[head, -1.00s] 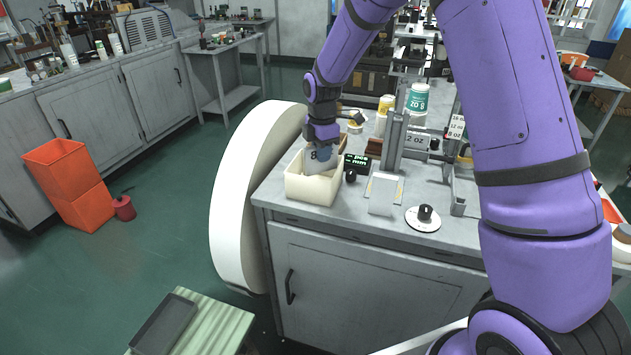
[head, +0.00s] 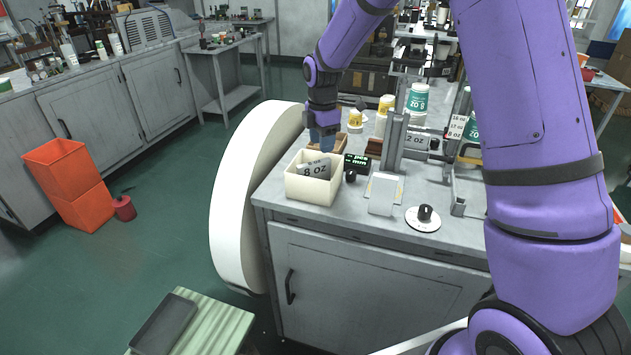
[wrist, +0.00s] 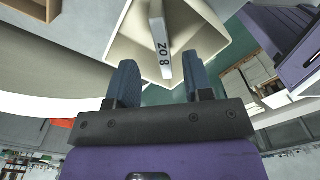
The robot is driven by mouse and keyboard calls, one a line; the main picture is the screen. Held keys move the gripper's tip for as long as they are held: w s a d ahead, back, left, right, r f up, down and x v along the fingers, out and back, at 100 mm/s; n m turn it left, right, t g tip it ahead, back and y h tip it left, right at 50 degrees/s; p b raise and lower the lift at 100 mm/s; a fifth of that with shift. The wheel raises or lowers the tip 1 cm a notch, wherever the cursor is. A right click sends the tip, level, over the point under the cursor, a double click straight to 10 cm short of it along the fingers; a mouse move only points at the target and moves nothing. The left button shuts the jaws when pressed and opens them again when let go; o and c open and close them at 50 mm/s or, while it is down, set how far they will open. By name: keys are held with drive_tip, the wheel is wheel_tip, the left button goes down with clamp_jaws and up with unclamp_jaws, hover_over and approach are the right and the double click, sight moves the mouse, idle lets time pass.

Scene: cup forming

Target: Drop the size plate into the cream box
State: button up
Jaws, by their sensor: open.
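The cream box (head: 311,190) stands at the front left corner of the grey bench. My gripper (head: 323,146) is above and behind the box, apart from the plate. In the wrist view its two blue fingers (wrist: 163,85) are spread with nothing between them. The plate's lower part is hidden by the box wall in the head view.
A brown wooden tray (head: 340,141) lies behind the box. A large white roll (head: 240,200) stands left of the bench.

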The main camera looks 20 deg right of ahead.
wheel_tip(320, 180, up, 7)
idle(0.3)
drive_tip(key=shift+r, duration=0.1)
drive_tip(key=s+d+r+m+t, duration=0.1)
drive_tip(key=s+d+r+m, duration=0.1)
drive_tip(key=s+r+m, duration=0.45)
drive_tip(key=s+d+r+m+t, duration=0.2)
drive_tip(key=s+r+m, duration=0.2)
drive_tip(key=s+r, duration=0.6)
drive_tip(key=s+d+f+m+t, duration=0.1)
drive_tip(key=s+m, duration=0.3)
drive_tip(key=s, duration=0.6)
drive_tip(key=s+d+f+m+t, duration=0.1)
drive_tip(key=s+m, duration=0.4)
drive_tip(key=s, duration=0.6)
drive_tip(key=shift+d+f, duration=0.2)
drive_tip(key=shift+d, duration=0.15)
